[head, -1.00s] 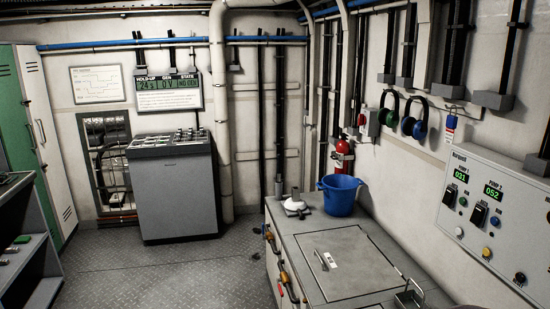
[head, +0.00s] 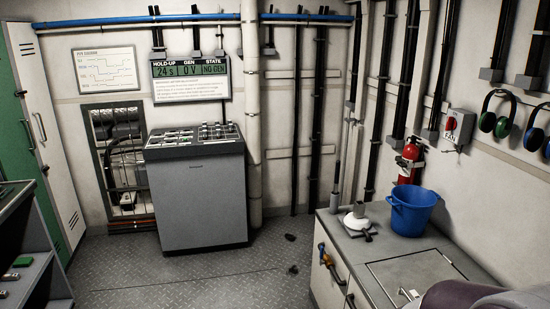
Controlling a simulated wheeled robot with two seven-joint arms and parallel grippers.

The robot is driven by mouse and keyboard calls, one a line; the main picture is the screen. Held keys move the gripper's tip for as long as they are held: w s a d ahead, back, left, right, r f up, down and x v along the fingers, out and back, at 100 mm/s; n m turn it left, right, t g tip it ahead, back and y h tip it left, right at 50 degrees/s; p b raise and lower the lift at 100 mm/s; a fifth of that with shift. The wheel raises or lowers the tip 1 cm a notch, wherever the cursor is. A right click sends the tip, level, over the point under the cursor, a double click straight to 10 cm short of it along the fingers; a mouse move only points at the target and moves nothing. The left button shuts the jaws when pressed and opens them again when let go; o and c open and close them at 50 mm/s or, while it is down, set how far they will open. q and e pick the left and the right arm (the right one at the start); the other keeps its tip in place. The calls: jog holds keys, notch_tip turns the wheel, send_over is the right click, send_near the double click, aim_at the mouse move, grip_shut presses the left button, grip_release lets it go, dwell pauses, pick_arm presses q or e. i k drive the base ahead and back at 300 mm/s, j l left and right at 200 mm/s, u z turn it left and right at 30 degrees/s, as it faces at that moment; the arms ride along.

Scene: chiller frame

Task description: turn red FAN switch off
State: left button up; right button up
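The lever position is too small to tell. Neither gripper shows in the head view. A rounded grey and purplish part at the lower right corner seems to be my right arm, with no fingers visible.
A grey counter (head: 345,245) runs along the right wall below the switch. On it stand a blue bucket (head: 412,214) and a white-based device (head: 357,221). A red fire extinguisher (head: 409,163) hangs on the wall. Open floor (head: 200,282) lies left of the counter.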

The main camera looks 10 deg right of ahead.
aim_at(451, 123)
jog(key=i+j, duration=0.1)
jog(key=i, duration=0.8)
jog(key=i+j+u, duration=0.1)
jog(key=i, duration=0.8)
